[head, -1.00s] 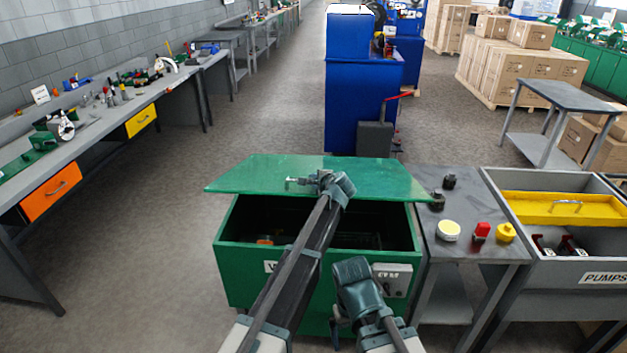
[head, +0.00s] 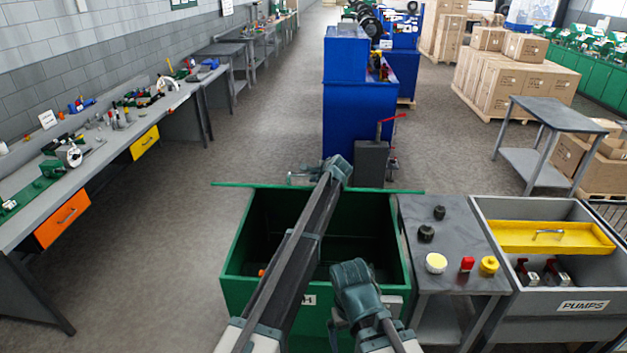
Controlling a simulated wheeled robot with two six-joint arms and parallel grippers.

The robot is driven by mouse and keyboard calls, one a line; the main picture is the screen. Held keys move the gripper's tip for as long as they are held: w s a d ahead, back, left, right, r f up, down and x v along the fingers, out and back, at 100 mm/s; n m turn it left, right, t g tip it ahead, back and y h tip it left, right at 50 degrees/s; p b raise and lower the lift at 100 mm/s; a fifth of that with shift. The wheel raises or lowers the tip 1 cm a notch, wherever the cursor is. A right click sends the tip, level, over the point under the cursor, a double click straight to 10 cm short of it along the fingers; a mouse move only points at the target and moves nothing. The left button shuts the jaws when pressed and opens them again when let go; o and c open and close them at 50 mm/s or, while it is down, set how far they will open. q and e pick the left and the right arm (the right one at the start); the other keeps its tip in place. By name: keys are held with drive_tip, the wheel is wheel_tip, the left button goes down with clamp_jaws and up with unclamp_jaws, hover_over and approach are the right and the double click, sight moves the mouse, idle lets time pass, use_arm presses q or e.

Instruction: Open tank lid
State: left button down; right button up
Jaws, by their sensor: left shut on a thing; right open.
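The green tank (head: 400,262) stands in front of me with its dark inside showing. Its green lid (head: 240,185) is now seen nearly edge-on as a thin strip along the tank's back rim. My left arm reaches across the tank, and my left gripper (head: 305,175) is at the lid's edge, shut; the grip itself is small in view. My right gripper (head: 335,330) is low at the tank's front, open, its fingers partly hidden by its own wrist. A label on the tank's front is partly covered by my arms.
A grey side table (head: 455,250) with black, white, red and yellow knobs stands right of the tank. Beyond it is a grey bin marked PUMPS (head: 585,307) with a yellow tray (head: 510,238). A blue machine (head: 350,120) stands behind. The floor to the left is clear.

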use_arm(q)
drive_tip(key=shift+w+r+p, duration=0.4)
drive_tip(key=shift+w+r, duration=0.1)
drive_tip(key=shift+r, duration=0.1)
drive_tip(key=c, duration=1.1)
unclamp_jaws()
drive_tip(key=shift+s, duration=0.1)
drive_tip(key=p+v, duration=0.8)
drive_tip(key=v, duration=0.5)
drive_tip(key=shift+s+d+r, duration=0.15)
drive_tip(key=shift+s+r, duration=0.05)
